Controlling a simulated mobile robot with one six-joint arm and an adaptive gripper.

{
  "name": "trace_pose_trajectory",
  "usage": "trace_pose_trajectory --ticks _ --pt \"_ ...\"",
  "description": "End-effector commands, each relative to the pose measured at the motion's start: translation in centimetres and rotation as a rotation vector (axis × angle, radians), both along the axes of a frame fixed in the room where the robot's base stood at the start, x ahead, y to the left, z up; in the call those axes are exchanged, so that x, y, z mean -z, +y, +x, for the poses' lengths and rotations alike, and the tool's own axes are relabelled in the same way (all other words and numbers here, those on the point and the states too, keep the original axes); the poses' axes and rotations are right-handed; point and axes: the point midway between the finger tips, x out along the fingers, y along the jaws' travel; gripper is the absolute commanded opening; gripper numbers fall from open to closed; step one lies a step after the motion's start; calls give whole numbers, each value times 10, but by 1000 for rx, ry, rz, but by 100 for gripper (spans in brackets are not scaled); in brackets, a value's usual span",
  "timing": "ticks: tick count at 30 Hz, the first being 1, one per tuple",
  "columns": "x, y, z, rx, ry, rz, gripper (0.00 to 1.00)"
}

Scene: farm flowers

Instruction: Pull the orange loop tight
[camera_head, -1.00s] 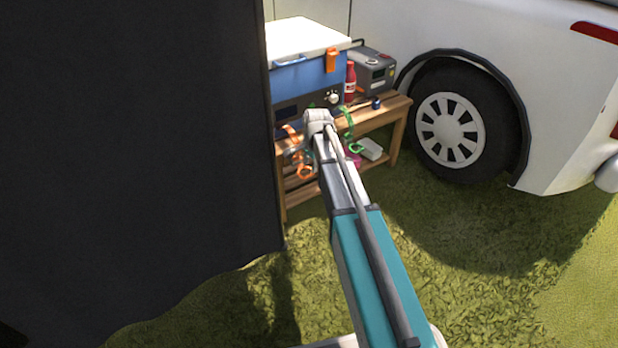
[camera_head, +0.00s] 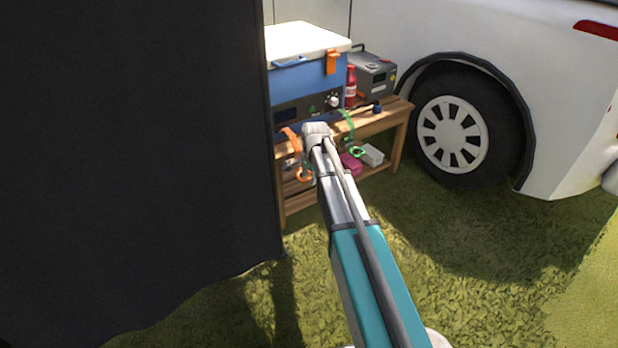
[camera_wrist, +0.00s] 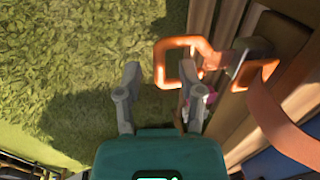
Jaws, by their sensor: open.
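The orange loop (camera_wrist: 160,62) is a squared ring at the top centre of the wrist view, joined to an orange strap (camera_wrist: 280,122) at the right. In the head view the loop (camera_head: 304,175) hangs below the strap (camera_head: 291,138) at the front of the wooden bench. My gripper (camera_wrist: 162,84) is open, its two fingers apart. The right finger overlaps the loop's lower edge; I cannot tell whether it is inside the ring. In the head view my wrist hides the fingers.
The bench (camera_head: 375,122) holds a blue cooler (camera_head: 305,78) with a white lid, a red bottle (camera_head: 350,88) and a grey box (camera_head: 373,76). A green strap (camera_head: 347,128) hangs to the right. A dark panel fills the left; a white vehicle (camera_head: 555,90) stands at right.

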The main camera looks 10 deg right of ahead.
Motion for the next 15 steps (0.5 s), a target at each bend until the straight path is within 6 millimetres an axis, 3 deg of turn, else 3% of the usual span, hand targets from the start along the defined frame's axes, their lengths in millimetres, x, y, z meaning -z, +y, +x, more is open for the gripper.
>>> trace_pose_trajectory --ticks 4,11,15 --pt "0 0 0 0 0 0 46" --pt "0 0 0 0 0 0 3" --pt "0 0 0 0 0 0 0"
